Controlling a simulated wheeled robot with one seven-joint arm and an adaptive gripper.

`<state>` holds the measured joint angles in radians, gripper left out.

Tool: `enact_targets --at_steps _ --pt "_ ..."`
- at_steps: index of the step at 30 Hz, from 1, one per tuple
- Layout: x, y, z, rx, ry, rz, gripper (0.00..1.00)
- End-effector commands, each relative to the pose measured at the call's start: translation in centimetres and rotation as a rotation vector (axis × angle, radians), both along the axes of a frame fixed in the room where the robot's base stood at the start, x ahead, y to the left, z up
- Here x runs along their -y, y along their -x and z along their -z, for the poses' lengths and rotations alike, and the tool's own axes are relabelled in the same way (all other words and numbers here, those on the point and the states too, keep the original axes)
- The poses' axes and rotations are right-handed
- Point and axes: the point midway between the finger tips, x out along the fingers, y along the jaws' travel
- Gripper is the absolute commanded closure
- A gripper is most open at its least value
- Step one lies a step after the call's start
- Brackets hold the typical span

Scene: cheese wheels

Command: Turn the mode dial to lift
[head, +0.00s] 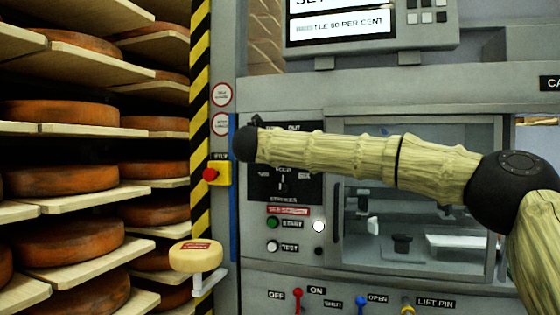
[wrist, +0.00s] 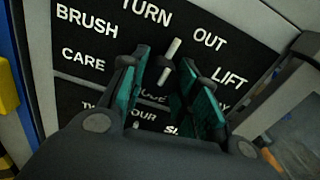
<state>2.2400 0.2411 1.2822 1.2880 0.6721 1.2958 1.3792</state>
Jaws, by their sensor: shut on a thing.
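The mode dial (wrist: 172,50) is on a black panel in the wrist view, with a white pointer bar on it. Its labels run CARE, BRUSH, TURN, OUT and LIFT (wrist: 229,78). The pointer stands nearly upright, leaning slightly right, between TURN and OUT. My gripper (wrist: 160,84) has its teal fingers on either side of the dial and is shut on it. The fingers hide much of the knob. In the head view my arm covers the dial and my gripper; only the OUT label (head: 293,127) shows above the arm.
Below the dial is the strokes selector (head: 283,182), with START (head: 272,222) and TEST buttons under it. A red stop button (head: 210,174) is at left. Cheese wheels (head: 62,178) fill shelves further left. Levers (head: 297,296) stick up along the bottom. A glazed chamber (head: 420,245) is at right.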

Motion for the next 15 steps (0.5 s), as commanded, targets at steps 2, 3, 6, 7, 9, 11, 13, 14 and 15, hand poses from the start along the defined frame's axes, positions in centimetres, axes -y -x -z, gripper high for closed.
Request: enact_targets --at_steps 2,3,6,7,9,11,13,14,15 --pt "-0.13 -0.1 1.66 0.013 -0.067 0.001 0.93" --pt "-0.14 -0.11 1.64 0.024 -0.104 0.001 0.94" --pt "-0.18 -0.12 1.66 0.053 -0.194 0.001 0.93" --pt "-0.17 -0.14 1.66 0.061 -0.221 0.002 0.93" --pt "-0.21 -0.13 1.65 0.082 -0.285 0.001 0.93" --pt "-0.2 -0.16 1.65 0.1 -0.339 0.002 0.93" --pt "-0.27 -0.14 1.63 0.12 -0.402 0.0 0.93" --pt "-0.28 -0.16 1.63 0.129 -0.429 0.001 0.93" --pt "-0.32 -0.16 1.65 0.141 -0.464 0.001 0.93"
